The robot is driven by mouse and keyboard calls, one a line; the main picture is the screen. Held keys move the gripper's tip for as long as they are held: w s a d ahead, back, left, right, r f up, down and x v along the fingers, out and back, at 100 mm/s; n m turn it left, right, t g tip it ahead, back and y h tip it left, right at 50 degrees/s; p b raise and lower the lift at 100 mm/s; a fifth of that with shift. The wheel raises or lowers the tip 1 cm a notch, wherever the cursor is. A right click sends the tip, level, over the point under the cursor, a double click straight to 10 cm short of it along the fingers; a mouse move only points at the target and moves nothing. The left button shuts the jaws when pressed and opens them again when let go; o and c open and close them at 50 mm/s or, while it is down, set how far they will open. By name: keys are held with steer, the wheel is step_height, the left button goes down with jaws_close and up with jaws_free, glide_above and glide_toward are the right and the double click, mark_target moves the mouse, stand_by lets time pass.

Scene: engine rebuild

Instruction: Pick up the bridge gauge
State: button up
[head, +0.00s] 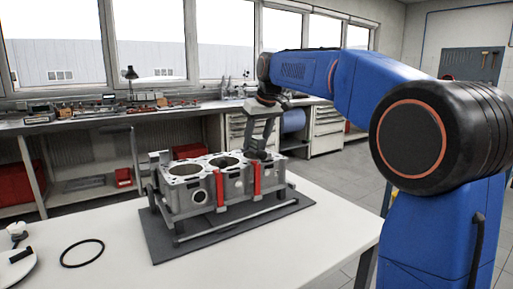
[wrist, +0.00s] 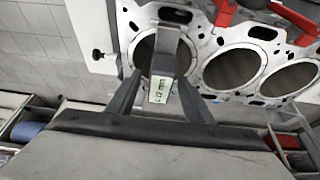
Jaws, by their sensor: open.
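The bridge gauge (wrist: 164,66) is a grey arched piece with a pale label that seems to read 12 mm. In the wrist view it stands over the end bore of the engine block (wrist: 222,41). My gripper (wrist: 160,100) is open, with one finger on each side of the gauge's labelled part; I cannot tell whether they touch it. In the head view my gripper (head: 262,128) points down over the right end of the engine block (head: 185,200). There the gauge is mostly hidden behind the gripper.
Red clamps (head: 220,188) rise along the block's near side. The block sits on a dark mat (head: 160,240) on a white table (head: 110,211). A black ring (head: 82,253) lies at the left. A cluttered workbench (head: 90,121) runs behind. The table's front middle is clear.

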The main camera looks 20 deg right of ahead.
jaws_close()
steer(key=shift+r, duration=0.1)
